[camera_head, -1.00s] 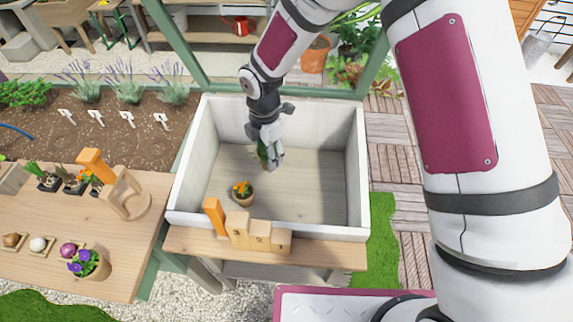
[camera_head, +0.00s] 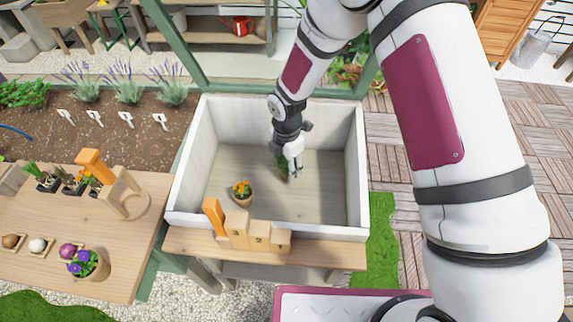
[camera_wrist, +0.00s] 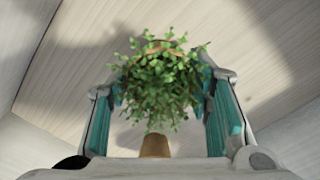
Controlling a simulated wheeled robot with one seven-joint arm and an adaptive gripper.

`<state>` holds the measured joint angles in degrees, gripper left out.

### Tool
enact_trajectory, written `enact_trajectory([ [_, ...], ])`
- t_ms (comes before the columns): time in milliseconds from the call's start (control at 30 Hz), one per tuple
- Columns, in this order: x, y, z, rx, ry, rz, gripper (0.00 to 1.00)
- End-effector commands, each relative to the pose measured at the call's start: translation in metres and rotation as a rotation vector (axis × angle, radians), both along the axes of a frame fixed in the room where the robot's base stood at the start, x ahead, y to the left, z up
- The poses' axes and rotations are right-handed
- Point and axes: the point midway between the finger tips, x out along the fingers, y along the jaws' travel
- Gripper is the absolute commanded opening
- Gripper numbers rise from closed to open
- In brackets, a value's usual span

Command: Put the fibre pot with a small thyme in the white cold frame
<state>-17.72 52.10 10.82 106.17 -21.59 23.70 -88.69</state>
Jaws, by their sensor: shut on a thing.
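The small thyme (camera_wrist: 160,85) is a bushy green plant that fills the space between my fingers in the wrist view. Its fibre pot is mostly hidden by leaves; a brown part shows below them. My gripper (camera_head: 292,168) is shut on this pot, inside the white cold frame (camera_head: 343,232). In the head view only a little of the thyme (camera_head: 282,162) shows, left of the fingers. The gripper is low over the middle of the frame's wooden floor. I cannot tell whether the pot touches the floor.
A pot of orange flowers (camera_head: 242,194) stands inside the frame, left and nearer. Numbered wooden steps (camera_head: 258,238) stand at its front edge. The table (camera_head: 130,262) at left holds a purple-flowered pot (camera_head: 88,265). The frame's right side is clear.

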Motion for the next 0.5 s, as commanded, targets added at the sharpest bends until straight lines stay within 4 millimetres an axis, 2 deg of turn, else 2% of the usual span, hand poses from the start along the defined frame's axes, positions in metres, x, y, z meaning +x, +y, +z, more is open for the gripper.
enact_trajectory([
  [267,0.0005,0.0002,-0.0030,0.001,-0.001,-0.001,0.17],
  [300,0.0002,0.0002,-0.0022,0.001,-0.001,-0.001,0.55],
  [367,0.0002,0.0002,-0.0019,0.001,-0.001,-0.001,0.66],
  [500,0.0001,0.0002,-0.0018,0.001,-0.001,-0.001,0.66],
])
